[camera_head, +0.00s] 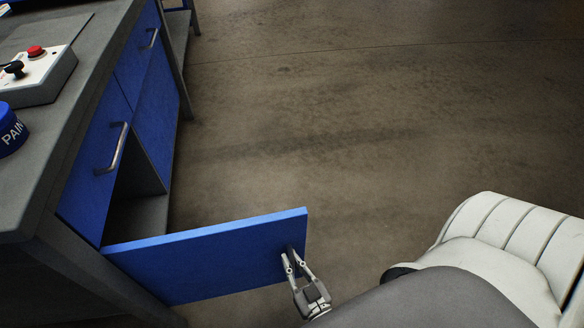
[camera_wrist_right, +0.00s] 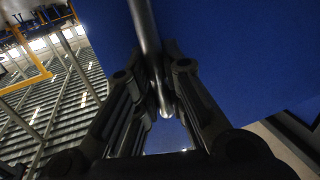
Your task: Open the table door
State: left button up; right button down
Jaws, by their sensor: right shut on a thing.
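The blue table door (camera_head: 215,255) is swung wide open, standing out from the grey workbench (camera_head: 60,130) with a dark compartment behind it. My right gripper (camera_head: 294,262) is at the door's free end. In the right wrist view my right gripper (camera_wrist_right: 160,95) is shut on the metal door handle (camera_wrist_right: 146,30), with the blue door panel (camera_wrist_right: 235,50) behind it. In the head view the handle is mostly hidden by the fingers and the door. My left gripper is in neither view.
A drawer handle (camera_head: 113,150) sticks out above the open compartment (camera_head: 137,205). A control box (camera_head: 40,75) with a red button and a blue paint can (camera_head: 10,130) stand on the bench top. The floor (camera_head: 370,120) right of the bench is clear.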

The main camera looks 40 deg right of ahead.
jog(key=c, duration=1.8)
grip_release()
jog(key=shift+o, duration=0.2)
jog(key=s+a, duration=0.1)
jog(key=s, duration=1.1)
jog(key=shift+a, duration=0.3)
